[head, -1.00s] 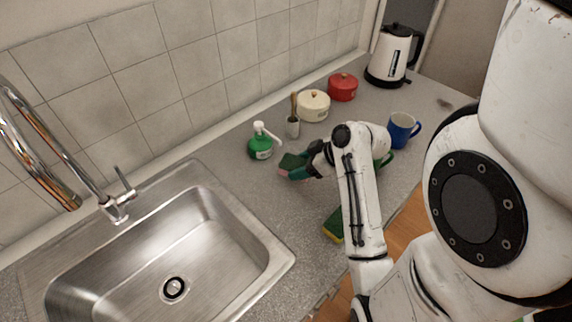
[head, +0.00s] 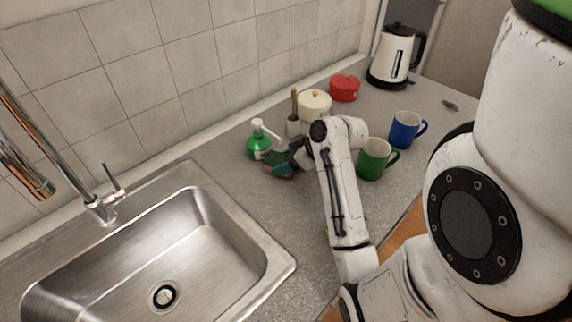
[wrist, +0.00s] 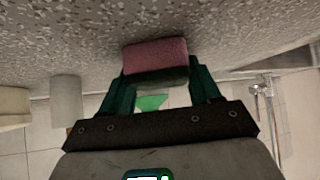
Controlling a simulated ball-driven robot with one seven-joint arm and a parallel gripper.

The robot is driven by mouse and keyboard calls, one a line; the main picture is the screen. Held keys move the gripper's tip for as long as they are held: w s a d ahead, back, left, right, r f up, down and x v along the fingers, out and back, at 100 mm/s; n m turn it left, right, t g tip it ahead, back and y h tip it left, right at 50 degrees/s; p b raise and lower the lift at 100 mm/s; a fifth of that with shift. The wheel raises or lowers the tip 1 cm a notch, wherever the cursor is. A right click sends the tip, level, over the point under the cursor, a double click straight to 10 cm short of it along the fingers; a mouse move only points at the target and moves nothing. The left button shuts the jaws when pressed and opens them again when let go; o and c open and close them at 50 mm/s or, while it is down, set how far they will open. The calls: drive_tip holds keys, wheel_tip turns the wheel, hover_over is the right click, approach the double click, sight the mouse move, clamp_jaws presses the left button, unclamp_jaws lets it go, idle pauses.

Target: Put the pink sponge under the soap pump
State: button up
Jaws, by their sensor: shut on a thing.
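The pink sponge (wrist: 155,56) is held between the teal fingers of my gripper (wrist: 160,76), with its pink face showing and a dark green layer beside it. The green soap pump (head: 260,146), with a white nozzle, stands upright on the counter, left of the utensil holder. In the head view, my gripper (head: 278,166) is low over the counter, just in front of and slightly right of the pump. The wrist view shows a bit of green (wrist: 152,102) between the fingers, past the sponge. I cannot tell whether the sponge touches the pump or counter.
The sink (head: 170,265) opens to the left. A holder with a wooden handle (head: 293,126), a cream pot (head: 314,105) and a red pot (head: 345,88) stand behind. A green mug (head: 375,160), a blue mug (head: 405,130) and a kettle (head: 392,58) are to the right.

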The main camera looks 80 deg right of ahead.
drive_tip(key=o, duration=1.1)
drive_tip(key=shift+r, duration=0.1)
drive_tip(key=v, duration=1.2)
